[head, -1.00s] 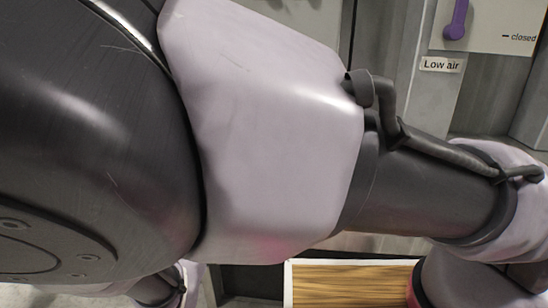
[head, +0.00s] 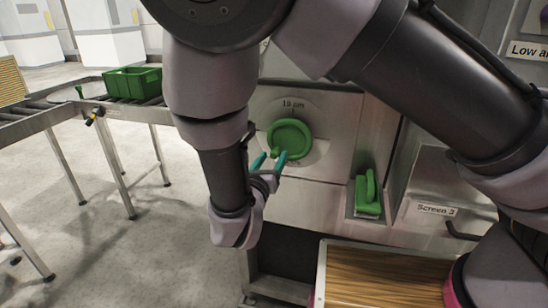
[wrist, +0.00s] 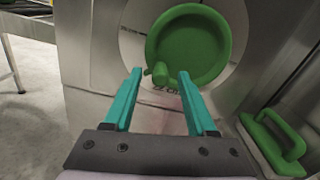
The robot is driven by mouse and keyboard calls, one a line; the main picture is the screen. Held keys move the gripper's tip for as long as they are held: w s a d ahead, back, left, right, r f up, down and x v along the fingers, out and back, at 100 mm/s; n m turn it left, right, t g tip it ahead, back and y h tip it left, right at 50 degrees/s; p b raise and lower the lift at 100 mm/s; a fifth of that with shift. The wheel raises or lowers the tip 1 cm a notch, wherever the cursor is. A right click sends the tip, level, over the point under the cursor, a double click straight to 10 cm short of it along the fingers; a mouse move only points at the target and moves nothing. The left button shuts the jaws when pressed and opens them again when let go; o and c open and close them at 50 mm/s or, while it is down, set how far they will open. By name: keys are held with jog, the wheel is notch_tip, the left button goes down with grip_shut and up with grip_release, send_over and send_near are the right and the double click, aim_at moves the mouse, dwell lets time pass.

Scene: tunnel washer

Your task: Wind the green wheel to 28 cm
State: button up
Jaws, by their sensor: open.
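The green wheel (head: 289,139) is a round dish-like handwheel on a pale round plate on the machine's metal front. A label above it (head: 293,104) appears to read 19 cm. A small green knob (wrist: 160,74) sticks out at the wheel's lower left rim in the wrist view. My gripper (head: 270,158) has teal fingers and is open and empty, just below and in front of the wheel. In the wrist view the fingertips (wrist: 157,75) stand either side of the knob, with the left tip near it; I cannot tell whether they touch.
A green-handled block (head: 368,194) sits in a holder right of the wheel, with a Screen 3 box (head: 437,200) beyond. A wooden-topped surface (head: 385,278) lies below. A roller conveyor (head: 60,115) carries a green crate (head: 132,82) at left.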

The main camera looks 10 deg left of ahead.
aim_at(272, 139)
jog(key=shift+w, duration=0.25)
grip_shut()
jog(key=shift+m, duration=0.3)
jog(key=m, duration=0.1)
jog(key=r+m, duration=0.1)
jog(key=a+m, duration=0.1)
jog(key=m, duration=0.1)
jog(key=shift+r, duration=0.25)
jog(key=shift+w+a+r+m, duration=0.1)
jog(key=shift+r+m, duration=0.3)
jog(key=shift+m, duration=0.65)
jog(key=shift+a+r+m, duration=0.1)
jog(key=shift+r+m, duration=0.3)
jog(key=shift+m, duration=0.65)
